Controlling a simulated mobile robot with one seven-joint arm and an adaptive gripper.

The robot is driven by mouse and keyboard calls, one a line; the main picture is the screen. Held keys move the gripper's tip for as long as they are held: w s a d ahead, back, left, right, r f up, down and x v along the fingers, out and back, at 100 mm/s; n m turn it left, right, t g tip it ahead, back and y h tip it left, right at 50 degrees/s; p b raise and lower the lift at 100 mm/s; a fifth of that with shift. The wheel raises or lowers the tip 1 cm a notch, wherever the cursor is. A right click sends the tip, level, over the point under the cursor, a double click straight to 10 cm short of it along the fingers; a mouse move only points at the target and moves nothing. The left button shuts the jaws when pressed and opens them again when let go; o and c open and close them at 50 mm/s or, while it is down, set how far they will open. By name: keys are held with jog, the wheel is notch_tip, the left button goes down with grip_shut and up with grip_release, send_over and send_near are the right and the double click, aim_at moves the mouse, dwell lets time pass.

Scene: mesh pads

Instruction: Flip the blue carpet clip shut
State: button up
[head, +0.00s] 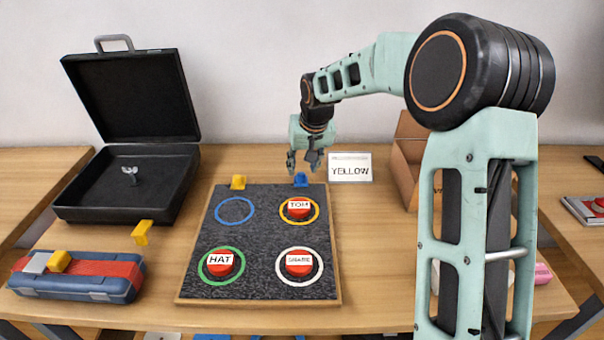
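The blue carpet clip (301,180) sits at the back edge of the grey carpet board (268,235), right of its middle. It is small here, and I cannot tell exactly how far its flap stands open. My gripper (304,167) hangs fingers down just above and behind the blue clip. Its two fingers are spread apart with nothing visible between them. I cannot tell whether a finger touches the clip. A yellow clip (238,182) sits at the same back edge, farther left.
Red buttons labelled TOM (299,210), HAT (220,263) and a third (299,264) stand in rings on the board. A YELLOW sign (350,168) stands close right of my gripper. An open black case (130,185) and a blue-red case (85,277) lie left.

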aim_at(301, 174)
jog(key=shift+x, duration=1.9)
grip_shut()
